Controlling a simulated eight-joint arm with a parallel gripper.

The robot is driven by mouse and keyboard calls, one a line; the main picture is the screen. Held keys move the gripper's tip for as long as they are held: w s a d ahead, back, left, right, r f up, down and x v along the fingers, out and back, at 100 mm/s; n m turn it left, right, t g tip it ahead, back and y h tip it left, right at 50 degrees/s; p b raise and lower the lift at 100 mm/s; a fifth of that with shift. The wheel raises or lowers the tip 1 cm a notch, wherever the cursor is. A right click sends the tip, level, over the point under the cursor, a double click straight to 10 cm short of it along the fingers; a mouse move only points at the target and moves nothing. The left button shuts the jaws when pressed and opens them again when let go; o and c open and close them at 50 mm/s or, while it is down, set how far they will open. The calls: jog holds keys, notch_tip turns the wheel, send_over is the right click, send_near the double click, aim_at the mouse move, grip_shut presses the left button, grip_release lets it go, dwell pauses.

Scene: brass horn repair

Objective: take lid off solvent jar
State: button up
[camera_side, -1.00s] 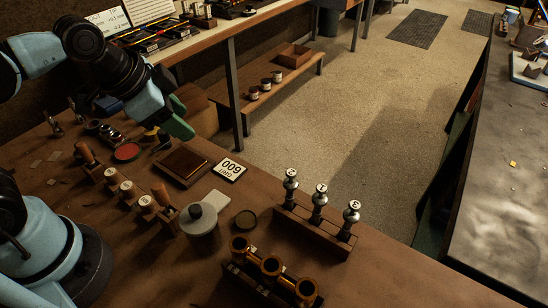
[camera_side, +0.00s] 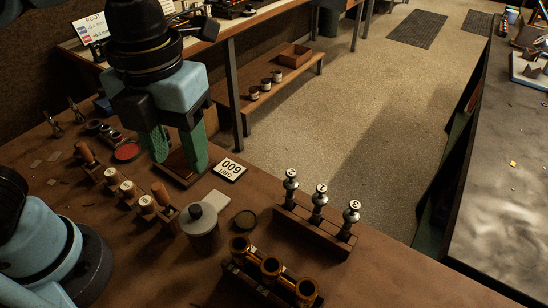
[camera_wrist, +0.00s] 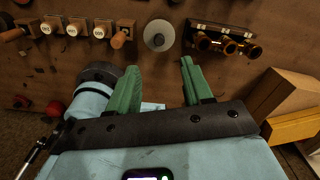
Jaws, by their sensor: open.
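The solvent jar (camera_side: 203,233) stands on the brown bench in the side view, with its grey lid (camera_side: 195,212) and knob on top. In the wrist view the round lid (camera_wrist: 159,35) shows from above, just beyond my fingertips and roughly between them. My gripper (camera_side: 178,168) has two green fingers pointing down, spread apart and empty. In the side view it is above the bench behind the jar, apart from it. My gripper also shows in the wrist view (camera_wrist: 157,75). The jar body is hidden under the lid there.
Left of the jar is a rack of wooden-handled tools (camera_side: 127,190). In front is a block with brass cylinders (camera_side: 271,267); to the right, a rack of numbered valves (camera_side: 318,208). A small dark round dish (camera_side: 245,220) and a "600" card (camera_side: 230,170) lie close by.

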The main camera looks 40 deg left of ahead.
aim_at(194, 209)
jog(key=shift+s+f, duration=0.2)
jog(key=shift+f, duration=5.6)
jog(key=shift+c, duration=0.2)
grip_shut()
